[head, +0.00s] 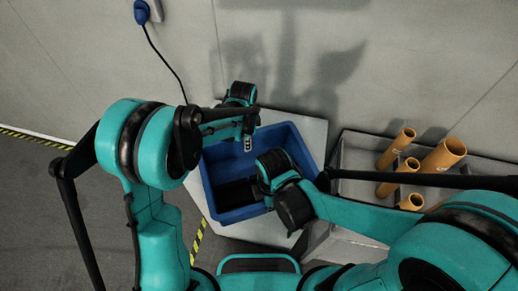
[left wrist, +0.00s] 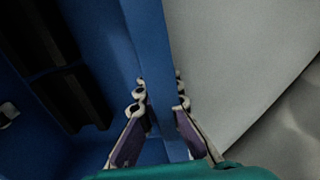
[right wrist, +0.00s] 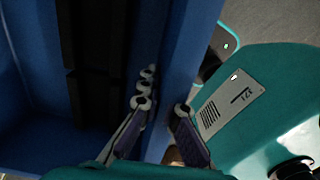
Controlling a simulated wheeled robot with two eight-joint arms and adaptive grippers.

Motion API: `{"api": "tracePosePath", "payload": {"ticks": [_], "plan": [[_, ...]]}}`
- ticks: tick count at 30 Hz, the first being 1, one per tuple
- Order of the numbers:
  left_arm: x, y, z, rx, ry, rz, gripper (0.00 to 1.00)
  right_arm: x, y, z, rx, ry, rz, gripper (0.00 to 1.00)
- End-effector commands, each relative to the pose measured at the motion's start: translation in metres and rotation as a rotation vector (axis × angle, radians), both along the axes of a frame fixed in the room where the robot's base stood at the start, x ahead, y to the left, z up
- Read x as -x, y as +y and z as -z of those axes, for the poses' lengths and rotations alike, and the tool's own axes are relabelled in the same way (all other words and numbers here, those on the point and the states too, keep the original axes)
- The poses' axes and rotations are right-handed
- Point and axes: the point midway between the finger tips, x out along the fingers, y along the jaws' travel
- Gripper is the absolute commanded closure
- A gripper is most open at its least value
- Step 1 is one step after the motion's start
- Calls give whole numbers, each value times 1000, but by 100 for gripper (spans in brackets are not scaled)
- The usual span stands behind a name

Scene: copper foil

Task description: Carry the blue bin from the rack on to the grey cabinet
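The blue bin (head: 212,178) stands over the light grey top of what looks like the grey cabinet (head: 314,130); contact beneath it is hidden. Dark blocks (head: 236,194) lie inside the bin. My left gripper (head: 248,142) is at the bin's far rim. In the left wrist view its fingers (left wrist: 160,100) straddle the bin wall (left wrist: 150,50) and appear closed on it. My right gripper (head: 262,187) is at the near right side of the bin. In the right wrist view its fingers (right wrist: 163,105) pinch the opposite wall (right wrist: 187,50). I cannot identify the rack.
A grey open crate (head: 345,158) with several orange tubes (head: 443,155) stands to the right. A wall (head: 400,60) rises behind, with a blue plug and black cable (head: 165,55) at upper left. Yellow-black tape (head: 197,242) marks the floor. Open floor lies at left.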

Motion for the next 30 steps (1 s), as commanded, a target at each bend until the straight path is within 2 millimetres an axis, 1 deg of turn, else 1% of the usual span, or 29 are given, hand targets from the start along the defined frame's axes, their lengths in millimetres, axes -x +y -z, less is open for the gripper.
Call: {"api": "tracePosePath", "payload": {"ticks": [1,6,8,9,10,17,20,23,26,30], "plan": [[0,0,5,0,0,0,100,0,0,6,0,0,0,100],[0,0,16,0,0,0,100,0,0,16,0,0,0,100],[0,0,14,0,0,0,86,0,0,14,0,0,0,86],[0,0,13,0,0,0,75,0,0,13,0,0,0,75],[0,0,13,0,0,0,74,0,0,13,0,0,0,74],[0,0,13,0,0,0,74,0,0,13,0,0,0,74],[0,0,10,0,0,0,74,0,0,13,0,0,0,74],[0,0,-1,0,0,0,74,0,0,13,0,0,0,74],[0,0,-20,0,0,0,74,0,0,13,0,0,0,74],[1,0,-52,0,0,0,74,0,0,13,0,0,0,74]]}}
